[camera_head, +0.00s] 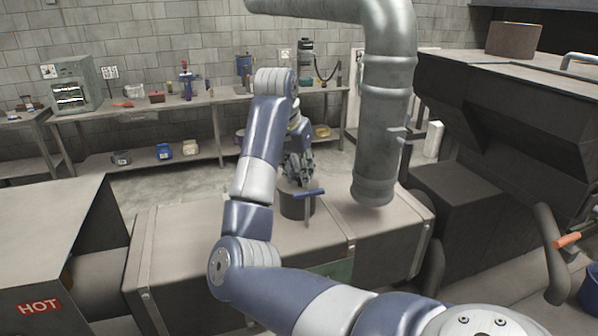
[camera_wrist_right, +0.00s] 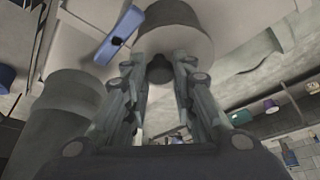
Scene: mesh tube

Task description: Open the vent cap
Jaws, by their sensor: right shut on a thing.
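The vent cap, a dark grey round piece (camera_head: 291,207), sits on top of the long beige metal box. It also shows at the top of the right wrist view (camera_wrist_right: 178,20), with a dark round knob (camera_wrist_right: 160,70) below it in that picture. My right gripper (camera_head: 299,178) is just above the cap, its fingers pointing down. In the right wrist view the fingers (camera_wrist_right: 160,80) close around the knob. A blue T-shaped handle (camera_head: 309,193) stands beside the cap, close to the gripper and apart from it. My left gripper is not in view.
A thick grey pipe (camera_head: 385,125) hangs down right of the arm. The beige box (camera_head: 190,250) has bare top on both sides of the cap. A workbench (camera_head: 120,112) with tools stands at the back wall. A dark machine (camera_head: 490,100) is at right.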

